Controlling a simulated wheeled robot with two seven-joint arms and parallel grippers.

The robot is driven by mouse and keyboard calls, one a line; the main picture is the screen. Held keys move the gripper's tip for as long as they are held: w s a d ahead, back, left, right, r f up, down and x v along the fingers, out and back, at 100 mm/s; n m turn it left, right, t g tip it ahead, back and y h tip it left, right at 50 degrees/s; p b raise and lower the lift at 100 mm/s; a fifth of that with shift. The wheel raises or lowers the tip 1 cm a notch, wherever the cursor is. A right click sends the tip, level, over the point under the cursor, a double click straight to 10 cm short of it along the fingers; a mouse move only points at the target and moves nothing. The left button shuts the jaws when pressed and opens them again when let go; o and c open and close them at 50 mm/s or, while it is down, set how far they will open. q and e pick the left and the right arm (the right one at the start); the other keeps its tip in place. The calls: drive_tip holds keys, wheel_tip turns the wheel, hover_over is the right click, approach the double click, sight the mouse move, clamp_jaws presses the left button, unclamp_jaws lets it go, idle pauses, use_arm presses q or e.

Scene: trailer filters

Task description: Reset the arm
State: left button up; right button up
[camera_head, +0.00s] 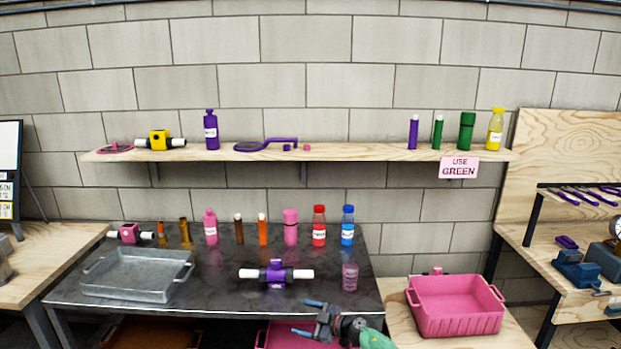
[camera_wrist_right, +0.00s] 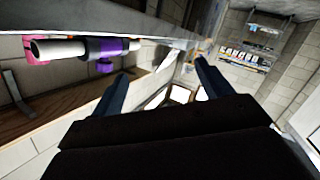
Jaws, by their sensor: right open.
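My right gripper (camera_head: 308,318) is low in the head view, at the front edge of the dark table (camera_head: 225,300). Its blue fingers are apart with nothing between them. In the right wrist view the two fingers (camera_wrist_right: 160,78) are spread and empty. A purple filter housing with white pipe ends (camera_head: 275,273) lies on the table behind the gripper, apart from it. It also shows in the right wrist view (camera_wrist_right: 104,47), at the upper left. My left gripper is not in either view.
A metal tray (camera_head: 135,290) sits on the table's left. Several bottles and cylinders, including a red bottle (camera_head: 319,228), stand along its back. A pink crate (camera_head: 455,306) is at right. The table's middle front has free room.

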drive_tip(key=s+d+f+m+t+h, duration=0.2)
drive_tip(key=s+d+f+m+h, duration=0.25)
drive_tip(key=s+f, duration=0.45)
drive_tip(key=s+d+f+m+t+h, duration=0.1)
drive_tip(key=s+d+f+m+h, duration=0.4)
drive_tip(key=f, duration=0.7)
drive_tip(key=s+d+f+m+t+h, duration=0.25)
drive_tip(key=s+d+f+m, duration=0.25)
drive_tip(key=s+d+f, duration=0.35)
drive_tip(key=s+f+g, duration=0.3)
drive_tip(key=s+f, duration=0.3)
drive_tip(key=s, duration=0.6)
drive_tip(key=s+d+f+g+h, duration=0.1)
drive_tip(key=s+f+g, duration=0.3)
drive_tip(key=s, duration=0.8)
drive_tip(key=s+d+f+g, duration=0.1)
drive_tip(key=s+f+g, duration=0.3)
drive_tip(key=s, duration=0.9)
wheel_tip(320, 180, down, 4)
drive_tip(key=shift+d+r+m+h, duration=0.1)
drive_tip(key=shift+d+m+h, duration=0.2)
drive_tip(key=shift+m, duration=0.15)
drive_tip(key=shift+w, duration=0.1)
